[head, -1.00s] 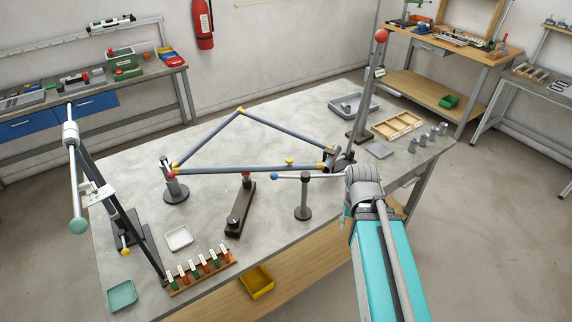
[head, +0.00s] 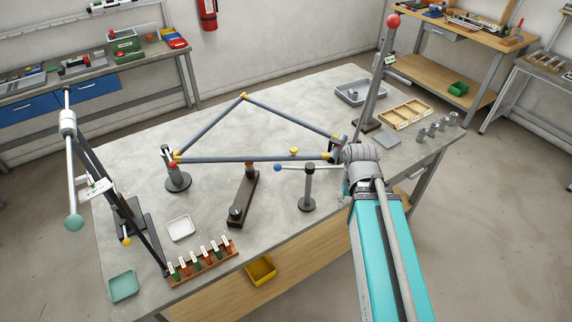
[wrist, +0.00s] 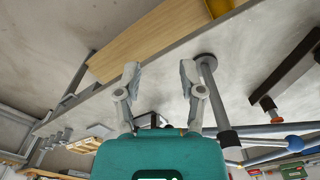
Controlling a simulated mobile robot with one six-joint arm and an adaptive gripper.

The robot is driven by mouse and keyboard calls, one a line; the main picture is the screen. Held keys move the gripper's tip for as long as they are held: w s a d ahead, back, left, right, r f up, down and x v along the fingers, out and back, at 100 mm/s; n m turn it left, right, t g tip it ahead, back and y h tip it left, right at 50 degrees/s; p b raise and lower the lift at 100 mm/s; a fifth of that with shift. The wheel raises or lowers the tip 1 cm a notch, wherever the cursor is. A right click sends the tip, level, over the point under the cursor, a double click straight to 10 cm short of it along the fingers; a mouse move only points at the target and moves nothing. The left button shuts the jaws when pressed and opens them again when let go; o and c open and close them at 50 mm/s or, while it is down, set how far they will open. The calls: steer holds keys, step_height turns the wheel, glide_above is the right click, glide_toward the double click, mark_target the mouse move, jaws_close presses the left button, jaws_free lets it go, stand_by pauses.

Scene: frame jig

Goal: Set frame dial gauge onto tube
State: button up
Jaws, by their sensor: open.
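A frame of grey tubes with yellow joints stands above the grey table. Its long front tube (head: 240,159) runs left to right, with a small yellow piece (head: 293,151) on it. I cannot make out a dial gauge for certain. My gripper is mostly hidden behind my arm in the head view. In the wrist view my gripper (wrist: 160,88) is open and empty, with its two fingers apart. A dark post (head: 309,188) with a round base and a blue-ended bar stands left of my arm. Its post also shows in the wrist view (wrist: 215,98), close beside the right-hand finger.
A dark bar fixture (head: 243,200) stands on the table. A rack of coloured pieces (head: 203,262), white tray (head: 180,229) and green tray (head: 123,286) lie front left. Tall stands rise at left (head: 118,190) and right (head: 375,85). A wooden tray (head: 403,110) sits back right.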

steer(key=w+a+r+n+t+p, duration=0.1)
steer(key=w+a+r+n+p, duration=0.5)
steer(key=a+r+n+p, duration=0.25)
step_height(320, 180, up, 7)
steer(key=n+t+p, duration=0.1)
steer(key=n+p, duration=0.5)
steer(key=n, duration=0.4)
glide_above(284, 167)
steer(key=s, duration=0.2)
steer(key=shift+s+d, duration=0.1)
steer(key=shift+f, duration=0.1)
steer(key=f+b, duration=0.4)
steer(key=w+f+b, duration=0.1)
steer(key=f+b, duration=0.4)
steer(key=w+f+b, duration=0.1)
steer(key=f+b, duration=0.3)
steer(key=shift+w+f, duration=0.15)
steer(key=shift+w, duration=0.05)
steer(key=shift+c, duration=0.2)
jaws_close()
